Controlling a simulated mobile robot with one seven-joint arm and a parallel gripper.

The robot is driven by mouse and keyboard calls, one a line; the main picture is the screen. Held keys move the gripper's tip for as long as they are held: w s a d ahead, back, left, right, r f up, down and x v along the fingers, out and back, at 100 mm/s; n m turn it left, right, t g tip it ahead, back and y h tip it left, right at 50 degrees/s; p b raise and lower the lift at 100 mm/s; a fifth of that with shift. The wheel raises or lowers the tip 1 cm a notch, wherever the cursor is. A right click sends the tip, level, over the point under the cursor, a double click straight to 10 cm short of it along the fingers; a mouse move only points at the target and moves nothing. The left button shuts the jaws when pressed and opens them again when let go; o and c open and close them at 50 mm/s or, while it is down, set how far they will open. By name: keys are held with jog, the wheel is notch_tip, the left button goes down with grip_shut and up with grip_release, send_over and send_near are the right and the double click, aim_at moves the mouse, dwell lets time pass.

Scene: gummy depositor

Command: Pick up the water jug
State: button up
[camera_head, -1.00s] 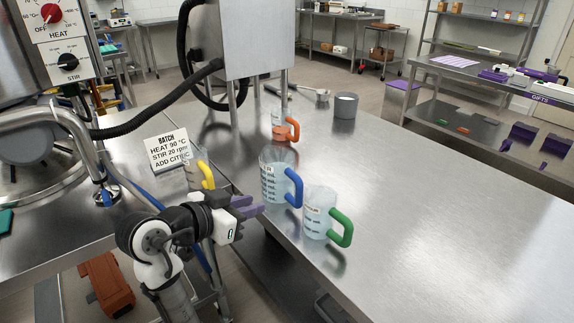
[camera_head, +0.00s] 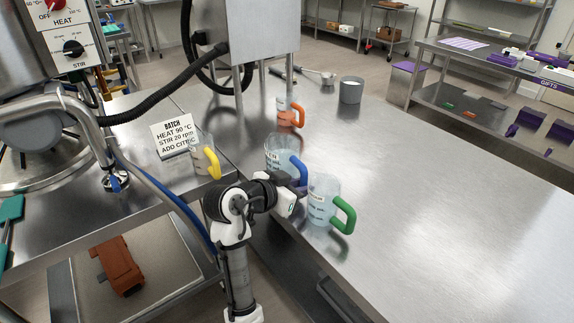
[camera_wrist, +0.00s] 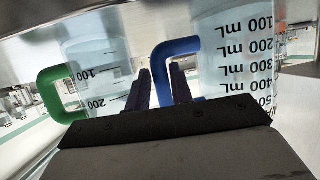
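The water jug (camera_head: 281,155) is a clear jug with a blue handle (camera_head: 299,172) and a partly hidden label. It stands upright on the steel table, behind my gripper in the head view. In the wrist view the blue handle (camera_wrist: 162,78) shows between the two dark fingers of my gripper (camera_wrist: 162,72), with the jug's printed scale (camera_wrist: 232,50) to the right. The fingers are apart, one on each side of the handle; contact cannot be told. In the head view the fingers are mostly hidden against the jugs.
A green-handled jug (camera_head: 322,203) stands close on the right, also in the wrist view (camera_wrist: 95,70). An orange-handled jug (camera_head: 284,112) and grey cup (camera_head: 350,91) stand farther back. A yellow-handled jug (camera_head: 200,158) is left. The table's right side is clear.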

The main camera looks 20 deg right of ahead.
jog(key=shift+x, duration=0.95)
jog(key=shift+c, duration=0.2)
grip_shut()
jog(key=shift+r, duration=0.3)
jog(key=shift+r+b, duration=0.3)
jog(key=shift+r, duration=0.3)
jog(key=s+a+b, duration=0.1)
jog(key=s+a, duration=0.3)
jog(key=a, duration=0.4)
jog(key=s+a+b, duration=0.2)
jog(key=s+a, duration=0.2)
jog(key=a, duration=0.4)
jog(key=shift+a, duration=0.1)
